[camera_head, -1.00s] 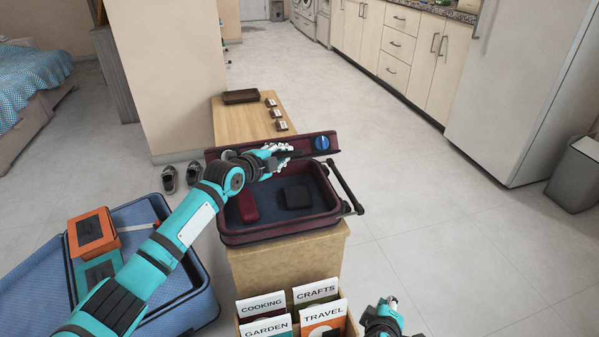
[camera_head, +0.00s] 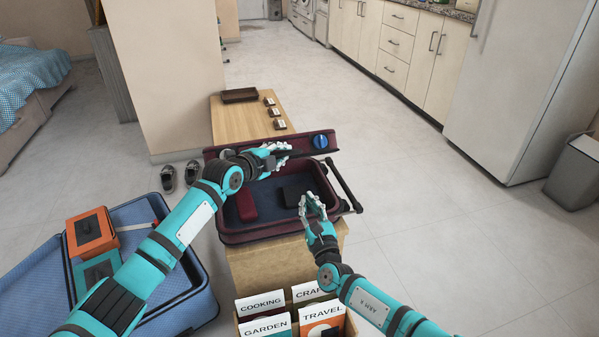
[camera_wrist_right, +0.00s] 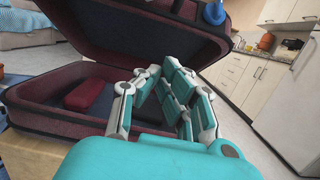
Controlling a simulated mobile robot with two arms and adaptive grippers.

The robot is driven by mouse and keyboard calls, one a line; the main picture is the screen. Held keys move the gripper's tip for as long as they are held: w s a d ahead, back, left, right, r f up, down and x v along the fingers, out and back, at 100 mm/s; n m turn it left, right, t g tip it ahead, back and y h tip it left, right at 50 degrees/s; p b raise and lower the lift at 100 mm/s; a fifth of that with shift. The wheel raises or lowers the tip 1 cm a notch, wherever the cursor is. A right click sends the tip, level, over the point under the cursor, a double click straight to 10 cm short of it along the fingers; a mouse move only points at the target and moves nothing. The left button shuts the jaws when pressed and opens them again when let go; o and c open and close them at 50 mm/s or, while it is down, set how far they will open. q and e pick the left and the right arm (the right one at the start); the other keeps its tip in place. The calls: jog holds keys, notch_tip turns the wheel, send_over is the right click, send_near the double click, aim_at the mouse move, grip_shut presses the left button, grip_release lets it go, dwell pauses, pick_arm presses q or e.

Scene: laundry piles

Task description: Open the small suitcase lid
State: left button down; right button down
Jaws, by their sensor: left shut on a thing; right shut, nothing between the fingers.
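The small maroon suitcase (camera_head: 262,234) lies on a cardboard-brown block, its lid (camera_head: 215,153) raised along the back and its dark blue inside visible. My left gripper (camera_head: 280,154) is shut on the lid, near its middle; its fingers hide the exact contact. A blue round tag (camera_head: 320,142) hangs at the lid's right. My right gripper (camera_head: 312,203) is shut and empty over the suitcase's front right part, beside a black case (camera_head: 292,193). A red case (camera_head: 246,206) lies inside at left. The right wrist view shows the raised lid (camera_wrist_right: 130,35) above the right fingers (camera_wrist_right: 170,85).
A box of book-like cards (camera_head: 262,304) stands in front of the suitcase. An open blue suitcase (camera_head: 205,309) with orange and teal boxes lies at left. A wooden bench (camera_head: 240,120) stands behind.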

pick_arm(q)
jog(key=shift+a, duration=0.1)
pick_arm(e)
jog(key=w+a+r, duration=0.2)
jog(key=w+r, duration=0.2)
jog(key=w, duration=0.4)
jog(key=shift+a+r, duration=0.2)
jog(key=shift+a, duration=0.1)
jog(key=shift+r, duration=0.1)
pick_arm(q)
jog(key=shift+f, duration=0.15)
pick_arm(e)
jog(key=shift+w+a+r, duration=0.15)
jog(key=shift+w+r, duration=0.4)
jog(key=shift+r, duration=0.25)
pick_arm(q)
jog(key=c, duration=1.4)
grip_release()
jog(key=shift+o, duration=0.4)
pick_arm(e)
jog(key=shift+a, duration=0.15)
